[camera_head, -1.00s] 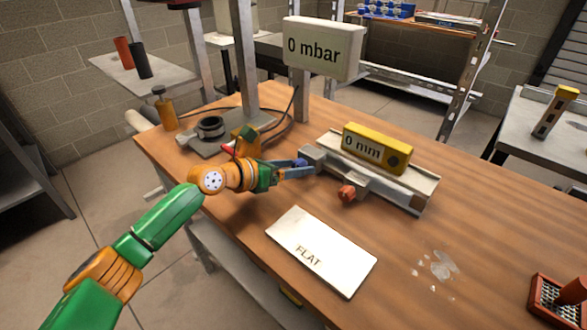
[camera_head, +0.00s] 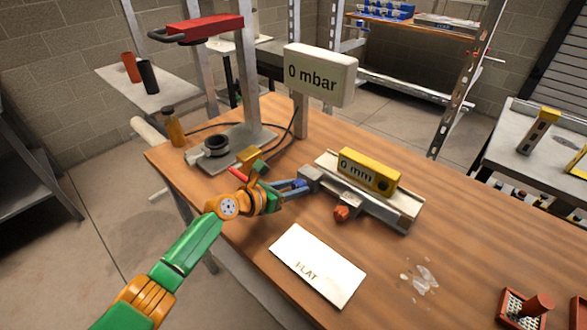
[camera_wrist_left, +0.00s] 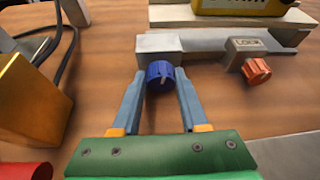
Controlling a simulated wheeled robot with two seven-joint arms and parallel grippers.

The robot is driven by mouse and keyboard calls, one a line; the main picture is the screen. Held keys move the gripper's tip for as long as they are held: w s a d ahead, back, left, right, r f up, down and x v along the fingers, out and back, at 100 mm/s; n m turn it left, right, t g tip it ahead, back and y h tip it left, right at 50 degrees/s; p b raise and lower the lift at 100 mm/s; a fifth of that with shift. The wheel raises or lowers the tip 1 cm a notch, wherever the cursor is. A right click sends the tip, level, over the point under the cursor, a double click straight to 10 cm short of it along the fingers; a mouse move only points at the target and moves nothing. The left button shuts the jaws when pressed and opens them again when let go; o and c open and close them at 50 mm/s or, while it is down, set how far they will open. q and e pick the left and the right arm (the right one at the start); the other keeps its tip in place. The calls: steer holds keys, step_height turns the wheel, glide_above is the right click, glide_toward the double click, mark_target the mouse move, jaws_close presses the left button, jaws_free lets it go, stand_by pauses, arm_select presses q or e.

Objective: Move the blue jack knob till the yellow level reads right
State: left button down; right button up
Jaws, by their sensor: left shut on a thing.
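The blue jack knob (camera_wrist_left: 161,75) sits on the end of the grey jack block, between the fingertips of my left gripper (camera_wrist_left: 159,80). In the head view the blue knob (camera_head: 297,184) shows at the tips of my left gripper (camera_head: 290,186), which is shut on it. The yellow level (camera_head: 368,172) lies on the pale metal rail and its display reads "0 mm". An orange-red knob (camera_wrist_left: 256,71) sits beside a "LOCK" label on the jack; it also shows in the head view (camera_head: 341,213). My right gripper is out of view.
A white plate marked "FLAT" (camera_head: 317,266) lies in front of the jack. A sign (camera_head: 320,75) on a post reads "0 mbar". Broken pale bits (camera_head: 421,279) and a red tray (camera_head: 520,308) lie to the right. A press-like stand (camera_head: 212,149) with cables is behind my left gripper.

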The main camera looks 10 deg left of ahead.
arm_select(q)
steer(key=shift+d+r+m+p, duration=0.1)
steer(key=shift+r+m+p, duration=0.3)
steer(key=shift+p, duration=0.5)
steer(key=shift+s+d+f+m+t+y+p, duration=0.1)
steer(key=shift+f+m+t+y+p, duration=0.25)
steer(key=shift+m+t+y+p, duration=0.55)
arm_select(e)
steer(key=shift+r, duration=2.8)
arm_select(q)
steer(key=shift+m+p, duration=0.3)
steer(key=shift+m, duration=0.1)
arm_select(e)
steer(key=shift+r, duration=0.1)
arm_select(q)
steer(key=shift+c, duration=2.2)
jaws_free()
